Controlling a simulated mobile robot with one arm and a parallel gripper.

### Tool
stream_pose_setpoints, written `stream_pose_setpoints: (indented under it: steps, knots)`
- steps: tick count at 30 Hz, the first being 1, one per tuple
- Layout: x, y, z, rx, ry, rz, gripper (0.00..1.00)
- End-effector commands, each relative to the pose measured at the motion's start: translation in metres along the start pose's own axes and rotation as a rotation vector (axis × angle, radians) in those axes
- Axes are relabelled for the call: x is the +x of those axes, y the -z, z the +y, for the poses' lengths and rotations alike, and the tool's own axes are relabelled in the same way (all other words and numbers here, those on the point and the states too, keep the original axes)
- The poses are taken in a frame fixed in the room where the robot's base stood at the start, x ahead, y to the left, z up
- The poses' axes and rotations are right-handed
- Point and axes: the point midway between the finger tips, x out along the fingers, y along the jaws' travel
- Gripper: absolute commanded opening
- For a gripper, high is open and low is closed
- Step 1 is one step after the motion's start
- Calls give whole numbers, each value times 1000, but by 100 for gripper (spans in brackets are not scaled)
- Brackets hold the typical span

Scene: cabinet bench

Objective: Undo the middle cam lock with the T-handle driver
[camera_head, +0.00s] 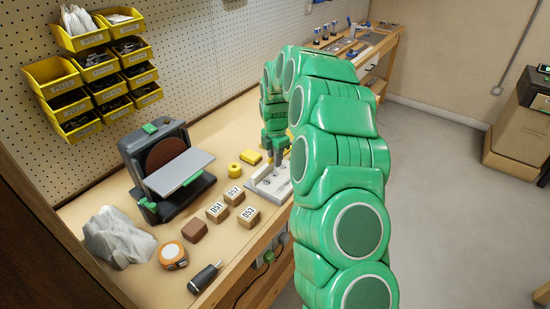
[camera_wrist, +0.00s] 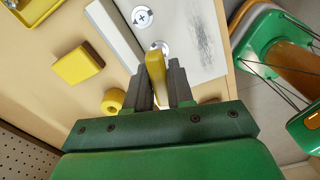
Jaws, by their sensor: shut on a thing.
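My gripper (camera_head: 277,157) is over the pale panel (camera_head: 258,186) on the bench, partly hidden by my arm. In the wrist view, my gripper (camera_wrist: 163,85) is shut on the yellow handle (camera_wrist: 156,70) of the driver. The driver's tip is hidden below the handle. The panel (camera_wrist: 195,35) has a grey scuffed patch. A round cam lock (camera_wrist: 142,17) with a cross slot shows clear of the driver. A second round cam lock (camera_wrist: 164,46) is mostly covered by the handle; whether the tip sits in it I cannot tell. No third lock is visible.
A light raised strip (camera_wrist: 114,32) runs beside the locks. A yellow block (camera_head: 251,157) and yellow roll (camera_head: 233,170) lie left of the panel. Numbered blocks (camera_head: 217,211), a sander (camera_head: 165,165) and a screwdriver (camera_head: 206,278) also stand or lie on the bench.

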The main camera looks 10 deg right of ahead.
Motion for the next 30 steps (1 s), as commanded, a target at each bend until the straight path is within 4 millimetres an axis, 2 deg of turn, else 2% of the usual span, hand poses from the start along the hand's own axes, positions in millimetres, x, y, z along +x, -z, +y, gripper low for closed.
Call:
stream_pose_setpoints:
  steps: [7,21,30]
  knots:
    - [1,1,0,-29,2,2,0]
    - [0,1,0,-400,3,2,0]
    - [0,0,0,-420,3,1,0]
